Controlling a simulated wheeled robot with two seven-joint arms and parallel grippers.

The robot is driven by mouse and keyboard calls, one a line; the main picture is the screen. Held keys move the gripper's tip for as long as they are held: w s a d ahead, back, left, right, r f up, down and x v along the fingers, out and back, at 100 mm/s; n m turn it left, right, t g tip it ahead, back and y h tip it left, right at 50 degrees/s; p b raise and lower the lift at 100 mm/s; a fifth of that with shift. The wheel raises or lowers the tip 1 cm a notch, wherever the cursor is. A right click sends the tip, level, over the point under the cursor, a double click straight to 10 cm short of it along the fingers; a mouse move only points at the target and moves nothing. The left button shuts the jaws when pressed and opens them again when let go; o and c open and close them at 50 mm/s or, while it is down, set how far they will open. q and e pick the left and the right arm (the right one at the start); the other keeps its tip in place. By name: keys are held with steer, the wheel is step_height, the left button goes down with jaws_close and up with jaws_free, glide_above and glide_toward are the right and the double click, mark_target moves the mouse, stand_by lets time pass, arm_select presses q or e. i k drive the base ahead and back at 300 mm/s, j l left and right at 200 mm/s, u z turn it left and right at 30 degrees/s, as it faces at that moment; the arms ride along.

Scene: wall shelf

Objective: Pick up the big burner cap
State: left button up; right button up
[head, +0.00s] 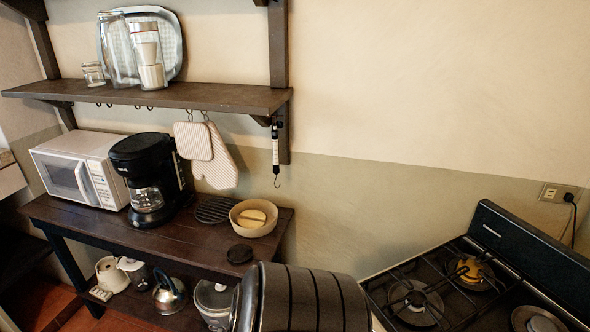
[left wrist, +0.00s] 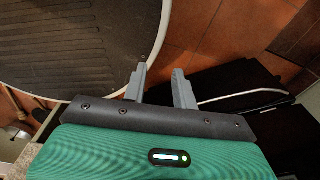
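A dark, flat, round disc (head: 240,253), which looks like the big burner cap, lies on the dark wooden table (head: 175,243) near its front right edge. It is in front of the beige bowl. On the stove (head: 455,292), several burners show under the grates, one with a yellowish centre (head: 472,270). My left gripper (left wrist: 159,80) shows only in the left wrist view. Its two grey fingers are apart with nothing between them, above the reddish floor. The disc is not in the left wrist view. My right gripper is in neither view.
A bowl (head: 254,217) with something yellowish inside, a round black rack (head: 216,209), a coffee maker (head: 148,178) and a microwave (head: 78,170) stand on the table. A hook scale (head: 276,150) hangs above. A large banded dark shape hides the bottom middle.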

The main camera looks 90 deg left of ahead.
mark_target(240, 253)
steer(key=u, duration=3.2)
